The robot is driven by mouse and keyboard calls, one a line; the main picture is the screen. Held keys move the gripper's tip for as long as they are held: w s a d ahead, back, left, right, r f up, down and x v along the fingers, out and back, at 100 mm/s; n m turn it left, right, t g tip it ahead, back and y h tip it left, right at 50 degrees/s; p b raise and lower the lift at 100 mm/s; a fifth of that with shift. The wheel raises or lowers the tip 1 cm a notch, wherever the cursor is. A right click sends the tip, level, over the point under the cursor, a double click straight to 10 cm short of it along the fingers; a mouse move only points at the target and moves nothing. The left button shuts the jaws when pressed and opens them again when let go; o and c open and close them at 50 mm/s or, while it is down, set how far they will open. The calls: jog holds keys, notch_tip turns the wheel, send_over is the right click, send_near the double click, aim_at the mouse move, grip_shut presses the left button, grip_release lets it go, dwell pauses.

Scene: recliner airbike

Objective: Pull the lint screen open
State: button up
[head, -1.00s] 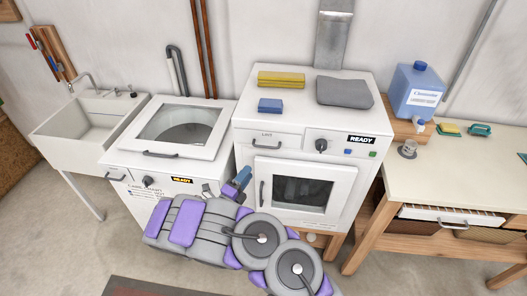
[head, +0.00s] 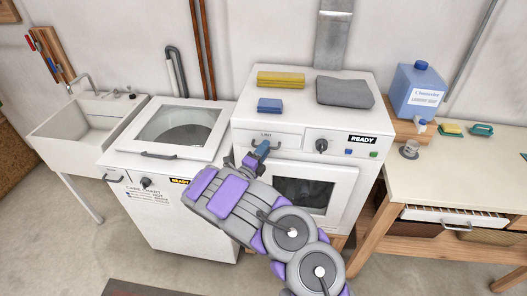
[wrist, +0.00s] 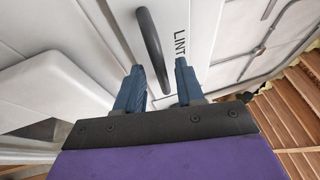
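The lint screen (head: 285,137) is a white panel marked LINT at the top left of the dryer front, and it looks shut. Its dark curved handle shows large in the wrist view (wrist: 151,48), running down towards my gripper. My gripper (wrist: 160,84) has two blue fingers spread apart with a gap between them. The handle's lower end reaches between or just beyond the fingertips; I cannot tell if they touch. In the head view my gripper (head: 259,153) is in front of the lint panel and hides part of the handle.
The dryer door (head: 318,187) is below the panel, partly behind my arm. A blue sponge (head: 270,105), yellow cloths (head: 281,79) and a grey cloth (head: 345,92) lie on top. The washer (head: 170,200) stands to the left.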

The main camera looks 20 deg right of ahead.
jog(key=shift+a, duration=0.15)
jog(key=shift+a, duration=0.1)
jog(key=shift+c, duration=0.5)
jog(key=shift+a, duration=0.15)
jog(key=c, duration=0.3)
grip_shut()
